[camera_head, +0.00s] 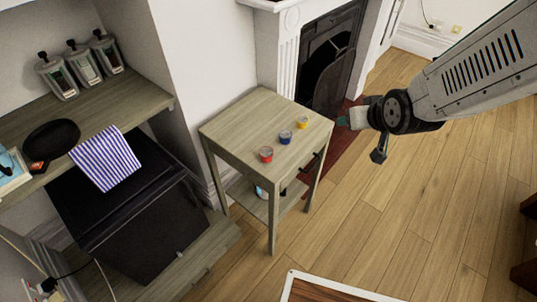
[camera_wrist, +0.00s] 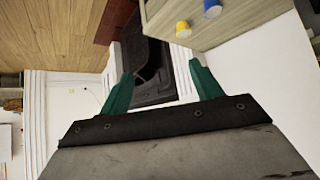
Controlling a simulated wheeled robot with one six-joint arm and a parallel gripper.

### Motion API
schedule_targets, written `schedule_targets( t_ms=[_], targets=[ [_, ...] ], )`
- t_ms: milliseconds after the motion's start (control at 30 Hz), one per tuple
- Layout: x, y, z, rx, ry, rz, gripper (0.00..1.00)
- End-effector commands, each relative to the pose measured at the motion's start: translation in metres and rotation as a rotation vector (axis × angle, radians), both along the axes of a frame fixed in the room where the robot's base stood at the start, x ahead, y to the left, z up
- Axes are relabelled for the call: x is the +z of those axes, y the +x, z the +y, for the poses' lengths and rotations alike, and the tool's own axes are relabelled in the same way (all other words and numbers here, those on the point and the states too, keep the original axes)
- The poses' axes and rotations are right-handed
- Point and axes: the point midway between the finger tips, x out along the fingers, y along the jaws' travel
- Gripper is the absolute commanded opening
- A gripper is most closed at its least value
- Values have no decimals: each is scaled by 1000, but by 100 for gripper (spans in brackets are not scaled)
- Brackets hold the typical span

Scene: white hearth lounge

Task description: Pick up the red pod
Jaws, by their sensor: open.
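A small red pod (camera_head: 266,154) stands on the top of the wooden side table (camera_head: 240,123), nearest the left of a row of three pods. A blue pod (camera_head: 285,137) and a yellow pod (camera_head: 302,122) stand to its right and farther back. My gripper (camera_head: 349,117) is to the right of the table, apart from the pods. In the wrist view my gripper (camera_wrist: 158,88) shows two green fingers spread apart with nothing between them. The blue pod (camera_wrist: 212,8) and yellow pod (camera_wrist: 183,29) show at the upper right there; the red pod is not visible in that view.
A fireplace (camera_head: 328,62) stands behind the table. At left, a shelf (camera_head: 115,104) holds several jars, a black pan (camera_head: 51,138) and a striped cloth (camera_head: 105,158), above a black cabinet (camera_head: 140,225). A brown-topped piece (camera_head: 325,291) is at the bottom edge. Wooden floor (camera_head: 400,210) is clear at right.

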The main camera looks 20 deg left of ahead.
Motion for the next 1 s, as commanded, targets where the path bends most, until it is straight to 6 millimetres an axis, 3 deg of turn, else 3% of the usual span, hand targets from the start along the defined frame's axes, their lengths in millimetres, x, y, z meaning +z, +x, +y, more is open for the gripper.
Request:
schedule_targets(
  t_ms=[33, 200, 400, 533, 667, 1000],
  targets=[
    [-23, 2, 23, 38, 14, -25, 64],
    [-79, 2, 93, 149, 97, -169, 64],
    [-137, -26, 152, 262, 203, -311, 64],
    [-160, -47, 171, 310, 257, -373, 64],
    [-171, -59, 180, 333, 289, -408, 64],
    [-183, -40, 204, 338, 301, -422, 64]
  ],
)
